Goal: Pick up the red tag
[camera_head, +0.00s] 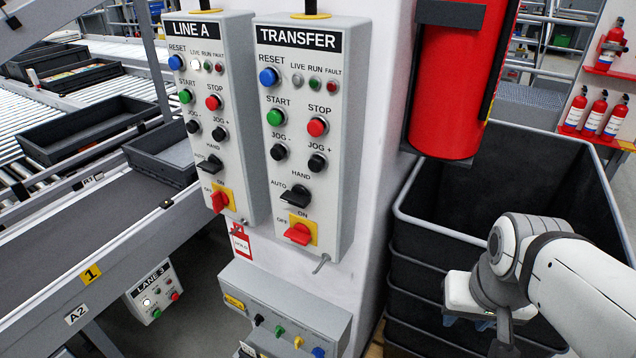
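The red tag (241,243) is a small red and white card with dark marks near its top. It hangs in the gap below the LINE A panel (238,103), just left of the TRANSFER panel's lower edge, against the white column. What holds it at the top is too small to make out clearly. My gripper (480,322) is at the lower right, in front of the dark bins and well to the right of the tag. Its fingers are mostly hidden below its pale body, so I cannot tell whether they are open.
The TRANSFER panel (303,125) has a protruding red switch and a bare hook (321,264) beneath it. A grey box (285,305) with coloured plugs juts out below the tag.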

